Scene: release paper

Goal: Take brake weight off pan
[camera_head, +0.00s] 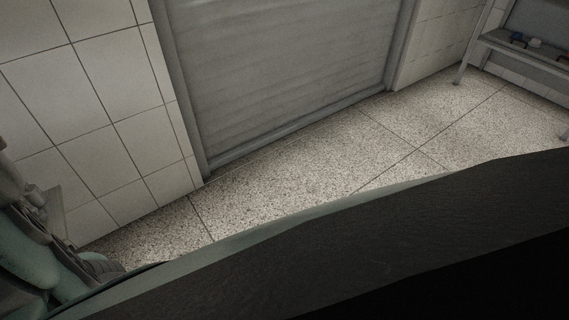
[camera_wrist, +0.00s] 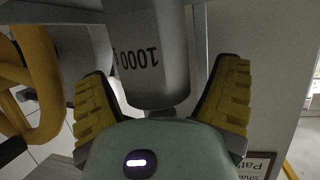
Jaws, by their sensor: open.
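A grey cylindrical weight (camera_wrist: 155,55) marked 1000 g, upside down in the picture, fills the upper middle of the wrist view. A narrow neck or knob shows at its lower end. My gripper (camera_wrist: 162,98) is open, its two yellow ribbed fingers standing left and right of the weight. Gaps show between fingers and weight; I cannot tell whether the knob touches the gripper's palm. The pan cannot be made out clearly. Neither the weight nor my gripper can be made out in the head view.
In the wrist view, thick yellow curved bars (camera_wrist: 42,85) stand close at the left, and a framed sign (camera_wrist: 257,165) is at lower right. The head view shows a grey shutter (camera_head: 285,60), bare speckled floor (camera_head: 300,165) and a shelf (camera_head: 530,47) with small items.

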